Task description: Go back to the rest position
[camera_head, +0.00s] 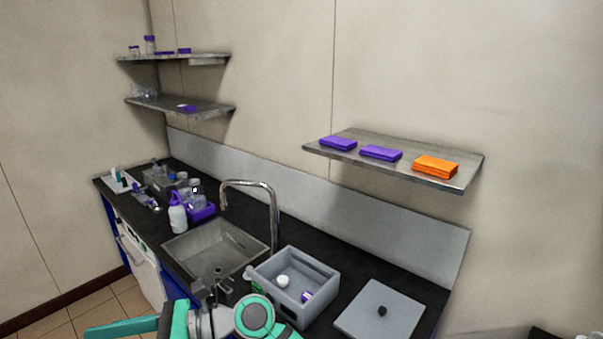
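My arm, with teal and grey links, shows at the bottom of the head view. My gripper (214,284) seems to be the small dark part at the arm's upper end, in front of the sink (213,246). It is small and partly merged with the arm links, so I cannot tell whether its fingers are open or shut. No object is clearly seen in it. A grey box (325,273) on the counter, just right of the arm, holds a white round item (283,281) and a purple-and-white item (307,296).
A grey lid (380,309) with a dark knob lies on the counter's right part. A curved tap (272,205) rises behind the sink. A wall shelf (402,150) holds purple and orange packs.

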